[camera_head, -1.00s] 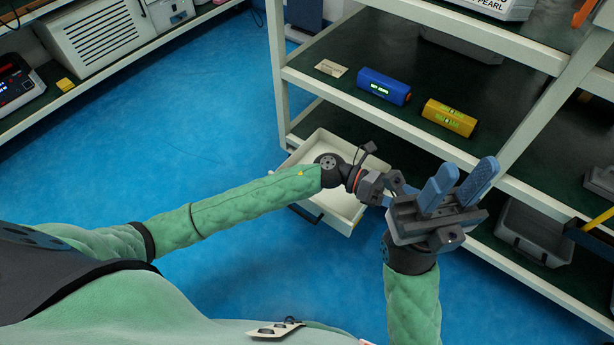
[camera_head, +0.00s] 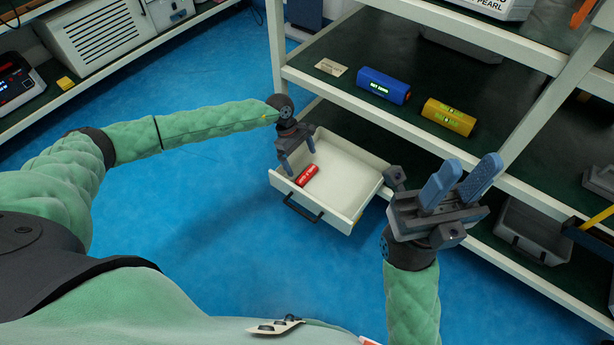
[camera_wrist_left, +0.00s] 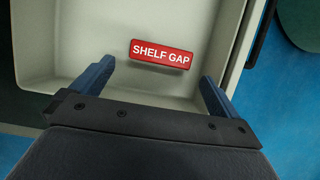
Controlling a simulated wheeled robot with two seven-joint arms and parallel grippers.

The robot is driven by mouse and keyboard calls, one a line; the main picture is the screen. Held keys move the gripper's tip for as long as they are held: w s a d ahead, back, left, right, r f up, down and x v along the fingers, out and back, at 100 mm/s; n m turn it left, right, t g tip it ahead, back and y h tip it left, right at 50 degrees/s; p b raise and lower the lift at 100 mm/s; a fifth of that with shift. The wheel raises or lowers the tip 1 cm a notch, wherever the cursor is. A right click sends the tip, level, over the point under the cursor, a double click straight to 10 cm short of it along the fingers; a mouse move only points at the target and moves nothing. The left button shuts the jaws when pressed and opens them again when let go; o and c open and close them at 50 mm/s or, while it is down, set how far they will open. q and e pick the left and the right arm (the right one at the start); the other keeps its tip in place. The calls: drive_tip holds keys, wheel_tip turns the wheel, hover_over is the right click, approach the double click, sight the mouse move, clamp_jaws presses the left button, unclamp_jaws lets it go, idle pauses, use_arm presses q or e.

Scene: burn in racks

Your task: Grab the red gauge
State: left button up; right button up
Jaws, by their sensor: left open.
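The red gauge (camera_head: 307,176) lies in the left part of a pulled-out white drawer (camera_head: 345,217). In the left wrist view the red gauge (camera_wrist_left: 161,56) reads "SHELF GAP" and lies on the drawer floor, ahead of and between the fingers. My left gripper (camera_head: 297,167) is above the drawer's left side, close to the gauge. It is open and empty, and its fingers also show in the left wrist view (camera_wrist_left: 153,82). My right gripper (camera_head: 455,185) is raised to the right of the drawer, its two blue fingers apart with nothing between them.
The drawer has a dark handle (camera_head: 302,208) in front. On the shelf above are a blue gauge (camera_head: 383,86), a yellow gauge (camera_head: 449,116) and a paper card (camera_head: 331,67). A grey bin (camera_head: 533,232) stands at lower right. Blue floor is clear in front.

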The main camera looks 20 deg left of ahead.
sight(307, 174)
use_arm(q)
drive_tip(key=b+x, duration=0.1)
drive_tip(key=x, duration=0.5)
drive_tip(key=shift+s+b, duration=0.1)
drive_tip(key=shift+b, duration=0.3)
drive_tip(key=shift+r, duration=0.1)
drive_tip(key=c, duration=0.7)
